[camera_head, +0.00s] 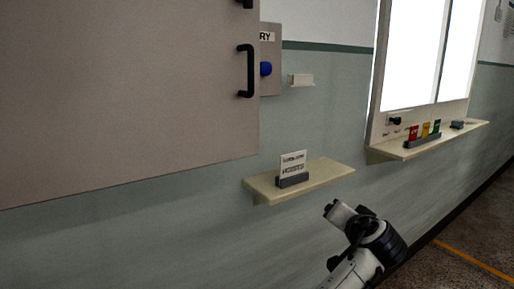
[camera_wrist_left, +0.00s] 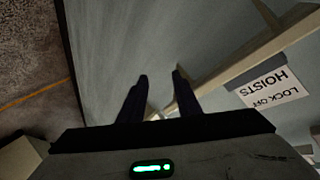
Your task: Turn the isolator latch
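A blue knob (camera_head: 266,69) sits on a grey wall panel (camera_head: 270,50) lettered "RY", partly hidden behind a large beige door (camera_head: 130,90). A small dark knob (camera_head: 395,121) shows below the bright panes at right. I cannot tell which, if either, is the isolator latch. My left gripper (camera_wrist_left: 160,77) has its two dark fingers apart and nothing visibly gripped. It is near the wall shelf, with the "LOCK OFF HOISTS" card (camera_wrist_left: 272,88) upside down to its right. The right gripper cannot be made out.
The card stands in a dark holder on a cream shelf (camera_head: 325,172). A second shelf (camera_head: 390,151) carries red, yellow and green cards. The door has a black handle (camera_head: 245,70). A small white holder (camera_head: 301,80) is on the wall. One of my arms shows at lower right.

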